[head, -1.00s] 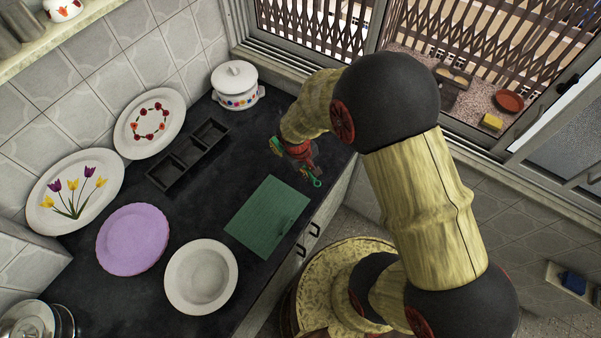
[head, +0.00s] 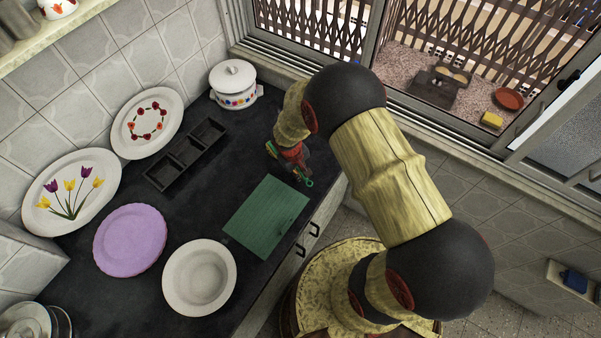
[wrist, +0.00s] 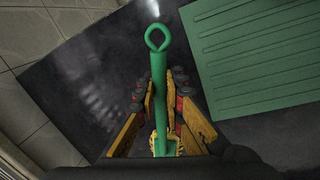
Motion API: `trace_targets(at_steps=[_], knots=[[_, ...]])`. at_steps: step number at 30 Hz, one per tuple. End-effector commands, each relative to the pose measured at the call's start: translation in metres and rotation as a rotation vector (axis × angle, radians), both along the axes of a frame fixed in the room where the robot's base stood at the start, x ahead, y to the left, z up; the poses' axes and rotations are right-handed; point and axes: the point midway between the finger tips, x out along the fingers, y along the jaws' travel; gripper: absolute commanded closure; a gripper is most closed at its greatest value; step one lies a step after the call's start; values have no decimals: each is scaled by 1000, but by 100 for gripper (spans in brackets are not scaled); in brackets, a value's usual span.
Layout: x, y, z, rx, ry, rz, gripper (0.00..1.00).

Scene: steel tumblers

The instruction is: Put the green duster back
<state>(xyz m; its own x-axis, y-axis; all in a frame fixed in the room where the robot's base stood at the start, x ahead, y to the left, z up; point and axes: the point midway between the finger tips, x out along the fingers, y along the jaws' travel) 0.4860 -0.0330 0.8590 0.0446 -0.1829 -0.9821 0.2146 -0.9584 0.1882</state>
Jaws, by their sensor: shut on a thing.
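The green duster (wrist: 158,75) shows in the wrist view as a long green handle with a ring at its far end. My gripper (wrist: 160,100) is shut on it, with a finger on each side of the handle. In the head view the ring end of the duster (head: 308,182) sticks out below my gripper (head: 292,158), over the counter near its right edge, just above the green ridged board's upper corner. The duster's other end is largely hidden by my gripper and wrist.
The green board (head: 265,217) lies on the dark counter (head: 215,175). A black three-part tray (head: 186,155), white pot (head: 235,85), lilac plate (head: 131,240) and white bowl (head: 200,278) stand around. Two decorated plates lean on the wall. The window is behind my arm.

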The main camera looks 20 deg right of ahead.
Motion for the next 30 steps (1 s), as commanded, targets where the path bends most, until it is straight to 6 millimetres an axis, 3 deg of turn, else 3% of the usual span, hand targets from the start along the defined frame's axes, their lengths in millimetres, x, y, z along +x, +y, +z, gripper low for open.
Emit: trace_targets(at_steps=[4, 5, 14, 25, 30], knots=[[0, 0, -4, 0, 0, 0, 100], [0, 0, -3, 0, 0, 0, 89], [0, 0, -3, 0, 0, 0, 72], [0, 0, 0, 0, 0, 0, 72], [0, 4, 22, 0, -3, 2, 72]])
